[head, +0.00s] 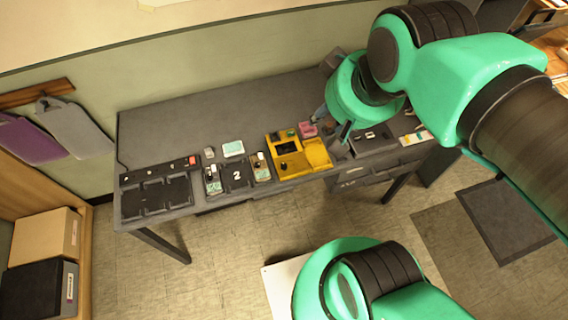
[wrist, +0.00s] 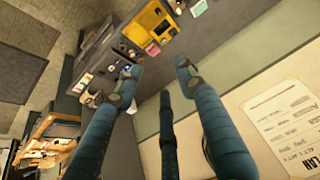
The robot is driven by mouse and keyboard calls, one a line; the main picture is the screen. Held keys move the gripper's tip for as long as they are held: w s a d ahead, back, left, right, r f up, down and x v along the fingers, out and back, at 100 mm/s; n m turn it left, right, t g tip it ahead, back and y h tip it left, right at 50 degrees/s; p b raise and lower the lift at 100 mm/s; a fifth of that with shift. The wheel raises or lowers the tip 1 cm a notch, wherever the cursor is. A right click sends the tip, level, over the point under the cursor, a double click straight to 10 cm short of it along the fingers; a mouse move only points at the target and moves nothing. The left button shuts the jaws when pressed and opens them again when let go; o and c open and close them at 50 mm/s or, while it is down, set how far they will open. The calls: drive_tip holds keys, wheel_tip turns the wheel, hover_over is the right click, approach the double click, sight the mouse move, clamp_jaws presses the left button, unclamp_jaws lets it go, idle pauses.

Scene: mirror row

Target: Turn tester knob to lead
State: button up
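The yellow tester (head: 287,146) stands on the grey bench, with a dark screen and an open yellow tray or lid beside it. A small dark spot on its front face (head: 283,167) may be the knob; its setting and labels are too small to read. The tester also shows at the top of the wrist view (wrist: 150,27). My gripper (head: 338,125) hangs over the bench to the right of the tester, apart from it. In the wrist view my gripper (wrist: 158,78) has its blue fingers spread, with nothing between them.
A pink block (head: 308,129) sits behind the tester, near my gripper. Left of the tester are a tray marked 2 (head: 237,176), small devices and a black tray row (head: 157,190). The bench's back left (head: 180,125) is clear. A wall rises behind.

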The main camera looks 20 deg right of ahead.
drive_tip(key=w+a+f+n+g+b, duration=0.2)
drive_tip(key=w+f+n+g, duration=0.15)
drive_tip(key=w+f, duration=0.8)
drive_tip(key=n+g, duration=0.2)
drive_tip(key=n, duration=0.3)
hover_over(284, 165)
wheel_tip(284, 165, down, 19)
drive_tip(key=shift+b, duration=0.35)
wheel_tip(284, 165, down, 14)
drive_tip(key=b, duration=0.3)
drive_tip(key=shift+r, duration=0.2)
clamp_jaws()
